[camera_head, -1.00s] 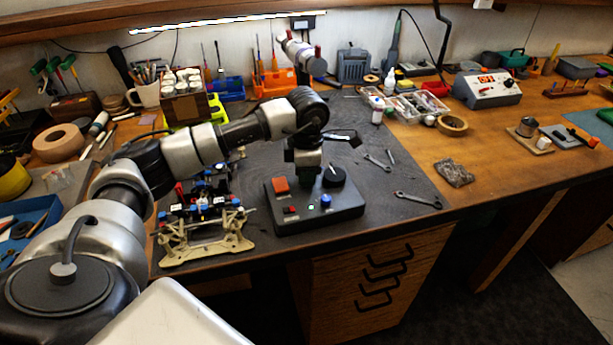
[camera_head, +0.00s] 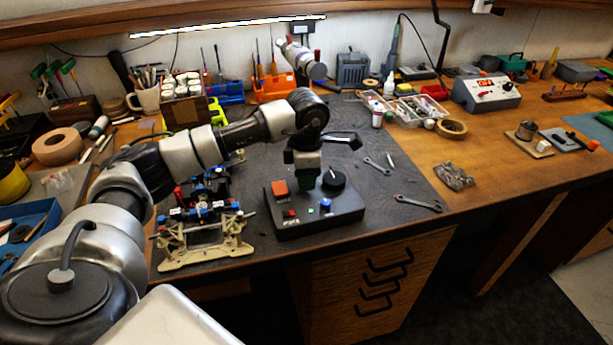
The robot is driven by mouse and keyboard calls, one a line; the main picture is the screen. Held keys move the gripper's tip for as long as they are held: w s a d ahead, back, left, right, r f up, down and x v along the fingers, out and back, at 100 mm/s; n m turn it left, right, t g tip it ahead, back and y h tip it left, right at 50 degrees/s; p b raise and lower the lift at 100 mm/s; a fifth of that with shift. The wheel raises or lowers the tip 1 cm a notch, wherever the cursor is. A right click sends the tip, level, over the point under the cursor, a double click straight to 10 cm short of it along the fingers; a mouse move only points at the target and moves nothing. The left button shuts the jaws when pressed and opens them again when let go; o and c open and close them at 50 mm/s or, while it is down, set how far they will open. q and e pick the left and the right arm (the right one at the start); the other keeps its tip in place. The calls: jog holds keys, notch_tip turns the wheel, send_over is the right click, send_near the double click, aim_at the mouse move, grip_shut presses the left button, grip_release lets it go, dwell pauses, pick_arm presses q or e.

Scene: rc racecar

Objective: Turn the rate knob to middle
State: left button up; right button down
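The dark control box (camera_head: 345,213) sits on the grey mat near the bench's front edge. Its black round knob (camera_head: 334,178) with a light pointer mark is at the back right of its top. No label marking the rate knob is readable. My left gripper (camera_head: 307,182) hangs just behind and left of the black knob, pointing down, apparently not on it. Its fingertips are small and dark, so their opening is unclear. My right gripper is out of view.
The RC car chassis (camera_head: 203,235) stands left of the box on its beige stand. Wrenches (camera_head: 418,202) lie on the mat to the right. A parts tray (camera_head: 418,108) and a tape roll (camera_head: 451,128) are farther back. Mat right of the box is mostly clear.

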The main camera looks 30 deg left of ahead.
pick_arm(q)
notch_tip(320, 180, up, 10)
jog(key=b, duration=0.1)
jog(key=shift+r, duration=0.2)
